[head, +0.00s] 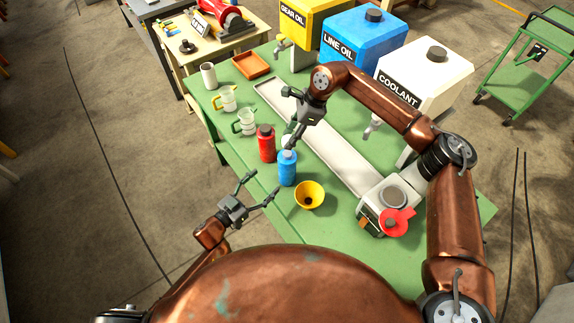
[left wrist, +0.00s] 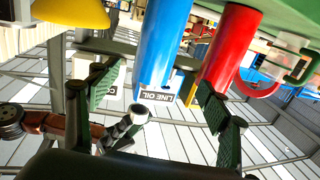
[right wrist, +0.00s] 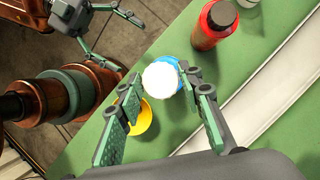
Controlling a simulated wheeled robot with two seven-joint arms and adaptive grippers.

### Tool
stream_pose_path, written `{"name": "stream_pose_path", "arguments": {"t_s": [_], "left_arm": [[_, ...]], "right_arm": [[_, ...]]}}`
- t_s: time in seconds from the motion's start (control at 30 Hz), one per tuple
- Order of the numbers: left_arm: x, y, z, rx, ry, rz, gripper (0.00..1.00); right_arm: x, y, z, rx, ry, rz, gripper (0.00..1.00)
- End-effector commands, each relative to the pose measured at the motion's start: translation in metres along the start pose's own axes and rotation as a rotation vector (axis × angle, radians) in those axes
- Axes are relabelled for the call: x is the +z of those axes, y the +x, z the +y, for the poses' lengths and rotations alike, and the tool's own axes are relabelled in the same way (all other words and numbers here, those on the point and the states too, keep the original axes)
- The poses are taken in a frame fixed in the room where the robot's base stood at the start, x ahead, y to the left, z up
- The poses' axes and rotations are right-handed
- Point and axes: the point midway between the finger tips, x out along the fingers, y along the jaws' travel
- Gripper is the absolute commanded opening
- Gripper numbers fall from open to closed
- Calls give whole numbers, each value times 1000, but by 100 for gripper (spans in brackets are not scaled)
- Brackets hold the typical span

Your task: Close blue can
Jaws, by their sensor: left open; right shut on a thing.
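The blue can (head: 287,170) stands upright on the green table, and also shows in the left wrist view (left wrist: 163,40). My right gripper (right wrist: 160,80) is shut on a round white cap (right wrist: 161,79) over the can. The cap (head: 288,142) is at the can's top; I cannot tell whether it touches the can. In the right wrist view the cap hides most of the can, leaving a blue edge (right wrist: 183,64). My left gripper (head: 263,184) is open and empty, beside the table's edge to the left of the can.
A red can (head: 266,145) with a dark cap stands close behind the blue can. A yellow funnel (head: 309,195) lies in front to the right. A long pale tray (head: 330,145) runs behind. Jugs (head: 244,122) stand at the left edge, and a scale-like box (head: 372,205) at the right.

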Motion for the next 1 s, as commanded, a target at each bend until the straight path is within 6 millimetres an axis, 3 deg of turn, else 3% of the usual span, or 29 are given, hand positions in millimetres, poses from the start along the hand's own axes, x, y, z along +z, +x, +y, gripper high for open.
{"name": "stream_pose_path", "arguments": {"t_s": [0.13,0.57,1.0], "left_arm": [[-11,2,6,17,2,17,71],[-11,11,6,16,2,18,71],[-12,87,7,16,1,18,71]], "right_arm": [[4,0,-3,-8,22,1,21],[4,0,-3,-7,21,1,21],[4,-1,-2,-7,20,1,21]]}}
